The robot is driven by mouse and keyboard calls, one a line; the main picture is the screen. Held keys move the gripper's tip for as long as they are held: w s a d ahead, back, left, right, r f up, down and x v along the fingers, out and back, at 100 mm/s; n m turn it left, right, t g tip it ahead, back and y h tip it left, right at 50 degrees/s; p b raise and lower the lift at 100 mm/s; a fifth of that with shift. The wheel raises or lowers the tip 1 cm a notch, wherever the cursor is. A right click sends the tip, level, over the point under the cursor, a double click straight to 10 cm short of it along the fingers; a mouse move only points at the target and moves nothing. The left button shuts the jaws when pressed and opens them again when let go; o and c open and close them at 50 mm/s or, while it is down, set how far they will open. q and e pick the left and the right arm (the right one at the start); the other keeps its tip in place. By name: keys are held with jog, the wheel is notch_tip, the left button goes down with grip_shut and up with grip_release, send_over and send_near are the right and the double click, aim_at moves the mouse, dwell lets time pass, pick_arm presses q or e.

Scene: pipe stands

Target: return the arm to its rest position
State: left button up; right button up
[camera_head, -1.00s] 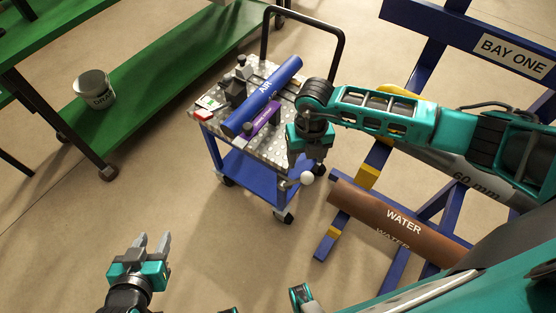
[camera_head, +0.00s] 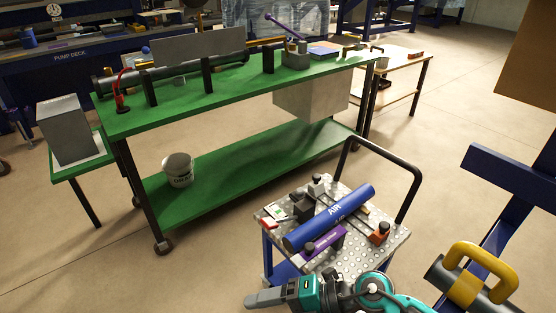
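My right gripper (camera_head: 254,299) is at the bottom of the head view, just in front of the cart. Its arm comes in from the lower right and its grey fingers point left. The fingers overlap from this side, so their opening cannot be told. No held thing shows at them. My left gripper is out of view. The blue AIR pipe (camera_head: 330,218) lies on top of the cart (camera_head: 384,252), apart from the gripper.
A green bench (camera_head: 140,118) with a bucket (camera_head: 179,170) on its lower shelf stands behind the cart. A blue stand (camera_head: 505,195) with a yellow clamp (camera_head: 483,268) is at the right. The floor (camera_head: 90,270) at lower left is clear.

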notch_tip(320, 180, up, 6)
jog(key=w+m+t+y, duration=0.2)
jog(key=m+t+y, duration=0.1)
jog(key=m+t, duration=0.35)
jog(key=w+d+m+t+h, duration=0.3)
jog(key=w+d+m+t, duration=0.15)
jog(key=m+t, duration=0.35)
jog(key=s+d+f+m+g+h, duration=0.2)
jog(key=s+d+f+m+h, duration=0.2)
jog(key=d+f+m+h, duration=0.1)
jog(key=s+d+f+m+g+h, duration=0.1)
jog(key=s+d+f+m+h, duration=0.4)
jog(key=d+f+m, duration=0.3)
jog(key=shift+s+d+f+m+g+h+p, duration=0.3)
jog(key=shift+d+m+h, duration=0.4)
jog(key=shift+d+m, duration=0.3)
